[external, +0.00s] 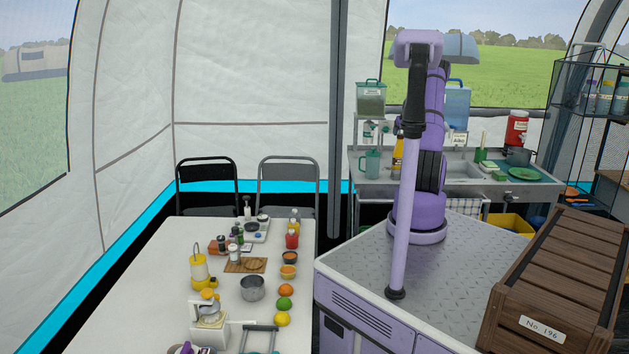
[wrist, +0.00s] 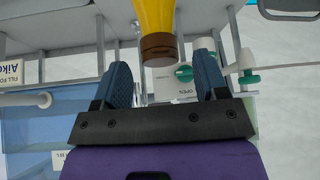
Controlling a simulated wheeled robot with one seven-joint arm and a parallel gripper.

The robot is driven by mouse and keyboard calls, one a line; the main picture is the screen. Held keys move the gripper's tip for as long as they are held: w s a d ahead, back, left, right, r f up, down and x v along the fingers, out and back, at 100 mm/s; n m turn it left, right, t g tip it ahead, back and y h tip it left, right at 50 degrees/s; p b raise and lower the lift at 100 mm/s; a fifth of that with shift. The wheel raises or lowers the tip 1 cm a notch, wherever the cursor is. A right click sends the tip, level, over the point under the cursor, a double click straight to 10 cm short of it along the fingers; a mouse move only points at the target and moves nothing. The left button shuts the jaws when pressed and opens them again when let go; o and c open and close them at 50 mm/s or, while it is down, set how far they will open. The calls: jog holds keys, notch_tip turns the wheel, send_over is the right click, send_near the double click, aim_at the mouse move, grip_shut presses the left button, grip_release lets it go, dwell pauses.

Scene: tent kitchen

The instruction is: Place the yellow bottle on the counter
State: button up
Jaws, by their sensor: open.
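The yellow bottle (external: 397,156) stands at the back sink unit in the external view, partly hidden by my arm. In the wrist view the yellow bottle (wrist: 154,20), with a brown end, shows at the top centre. My gripper (wrist: 162,64) is open, with its two blue-grey fingers spread. The bottle's brown end appears in line with the gap between the fingers; I see no grip on it. My gripper is hidden behind my arm in the external view. The metal counter (external: 374,181) of the sink unit runs along the back.
A green mug (external: 372,162) stands left of the bottle. A water container (external: 457,105) and a green-lidded dispenser (external: 370,98) are above the counter. A green plate (external: 524,174) lies to the right. The white table (external: 165,300) and wooden crate (external: 560,275) stand nearer.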

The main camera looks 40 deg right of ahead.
jog(key=v, duration=0.7)
jog(key=w+a+r+n, duration=0.1)
jog(key=w+a+r, duration=0.2)
jog(key=a+r, duration=0.35)
jog(key=w+a+r+n, duration=0.15)
jog(key=a+r, duration=0.25)
jog(key=a, duration=0.6)
jog(key=s+a+r+n+y, duration=0.1)
jog(key=a+r, duration=0.4)
jog(key=a, duration=0.6)
jog(key=s+a+r+n, duration=0.1)
jog(key=a+r, duration=0.4)
jog(key=a, duration=0.6)
jog(key=s+a+r+n+y, duration=0.1)
jog(key=s+a+r, duration=0.1)
jog(key=s+a, duration=0.5)
jog(key=s+a+r, duration=0.2)
jog(key=s+a, duration=0.3)
jog(key=a, duration=0.5)
jog(key=s+a+f+n+y, duration=0.1)
jog(key=s+a, duration=0.3)
jog(key=s, duration=0.5)
jog(key=s+a+f, duration=0.3)
jog(key=s+a, duration=0.2)
jog(key=s, duration=0.4)
jog(key=shift+a+f+n+y, duration=0.2)
jog(key=shift+n+y, duration=0.15)
jog(key=shift+y, duration=0.05)
